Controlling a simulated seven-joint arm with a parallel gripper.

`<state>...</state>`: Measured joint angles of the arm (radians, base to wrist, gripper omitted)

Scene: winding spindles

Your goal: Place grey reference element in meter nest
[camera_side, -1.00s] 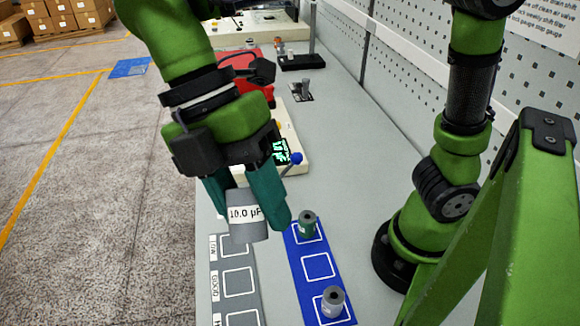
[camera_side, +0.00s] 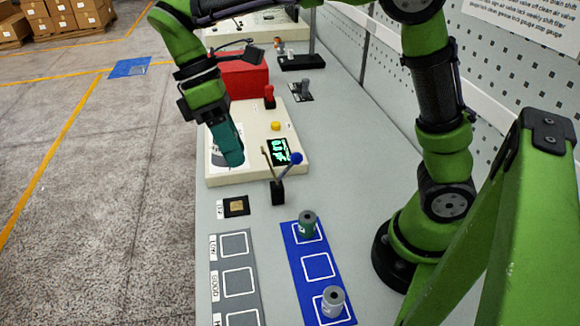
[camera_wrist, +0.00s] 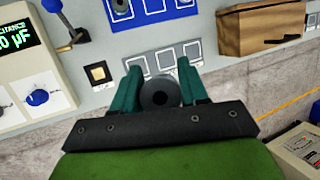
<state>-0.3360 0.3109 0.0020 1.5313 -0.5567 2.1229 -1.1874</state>
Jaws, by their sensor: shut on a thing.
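My gripper (camera_side: 236,160) hangs over the front-left part of the cream meter (camera_side: 262,171) in the side view, fingers pointing down. In the wrist view its green fingers (camera_wrist: 159,72) are shut on the grey reference element (camera_wrist: 147,98), a cylinder with a dark hole in its end. The fingers and wrist hide the element in the side view. A black square pad with a gold centre (camera_side: 236,206) lies between the meter and the grey tray; it also shows in the wrist view (camera_wrist: 98,73). I cannot tell which spot is the meter nest.
A lever with a blue ball (camera_side: 296,158) stands at the meter's front edge. A grey tray (camera_side: 253,259) with empty squares and a blue tray (camera_side: 296,262) holding a green spindle (camera_side: 307,223) and a grey spindle (camera_side: 333,301) lie in front. A red box (camera_side: 246,82) stands behind.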

